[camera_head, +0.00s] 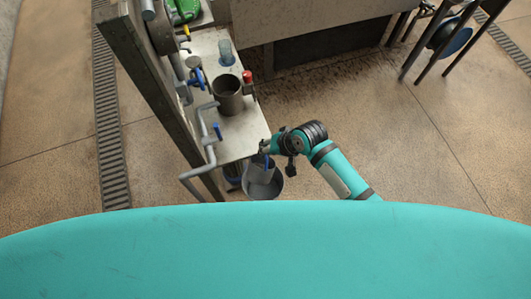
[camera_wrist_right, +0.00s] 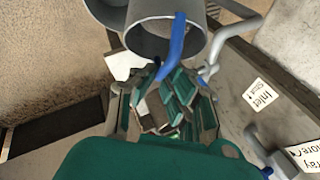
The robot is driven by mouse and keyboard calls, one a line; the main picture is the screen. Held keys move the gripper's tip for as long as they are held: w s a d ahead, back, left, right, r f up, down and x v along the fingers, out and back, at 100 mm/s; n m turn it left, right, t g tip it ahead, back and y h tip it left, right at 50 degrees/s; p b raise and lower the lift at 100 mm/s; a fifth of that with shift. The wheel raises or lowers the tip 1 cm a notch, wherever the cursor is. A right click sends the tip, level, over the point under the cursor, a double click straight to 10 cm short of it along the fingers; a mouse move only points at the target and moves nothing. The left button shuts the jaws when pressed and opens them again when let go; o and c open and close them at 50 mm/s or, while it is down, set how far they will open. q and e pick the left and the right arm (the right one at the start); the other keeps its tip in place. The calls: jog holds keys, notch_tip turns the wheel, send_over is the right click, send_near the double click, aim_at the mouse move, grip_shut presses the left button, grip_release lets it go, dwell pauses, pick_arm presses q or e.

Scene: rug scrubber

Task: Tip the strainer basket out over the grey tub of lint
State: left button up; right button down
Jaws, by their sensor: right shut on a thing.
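The strainer basket (camera_head: 260,174), a grey cylinder with a blue handle, hangs below my right gripper (camera_head: 265,147) in the head view. In the right wrist view the basket (camera_wrist_right: 160,36) is at the top, its open rim turned toward the camera. The right gripper (camera_wrist_right: 167,98) is shut on its blue handle. The grey tub (camera_head: 271,192) shows around and below the basket in the head view, beside the bench end. The basket overlaps it, and I cannot tell its height above the tub. The tub's contents are not clear. My left gripper is not in view.
An "Inlet" label (camera_wrist_right: 260,95) shows in the wrist view.

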jog(key=f+m+g+y+b, duration=0.1)
jog(key=f+g+y+b, duration=0.1)
jog(key=b, duration=0.3)
jog(key=w+f+m+g+y+b, duration=0.1)
jog(key=f+m+g+y+b, duration=0.1)
jog(key=g+b, duration=0.3)
jog(key=f+m+g+y+b, duration=0.2)
jog(key=f+g+y+b, duration=0.1)
jog(key=b, duration=0.3)
jog(key=shift+w+d+g+y+b, duration=0.3)
jog(key=shift+g+y, duration=0.1)
jog(key=shift+g, duration=0.3)
jog(key=shift+s+y+b, duration=0.1)
jog(key=shift+y+b, duration=0.3)
jog(key=shift+b, duration=0.1)
jog(key=shift+g, duration=0.3)
jog(key=shift+r, duration=0.1)
notch_tip(320, 180, up, 6)
jog(key=n+t+h+p, duration=0.3)
jog(key=t+h+p, duration=0.4)
jog(key=p, duration=1.4)
send_over(261, 161)
jog(key=w+d, duration=0.2)
jog(key=d, duration=0.1)
jog(key=shift+a+n+t, duration=0.1)
jog(key=shift+n+t, duration=0.2)
jog(key=shift+t, duration=0.3)
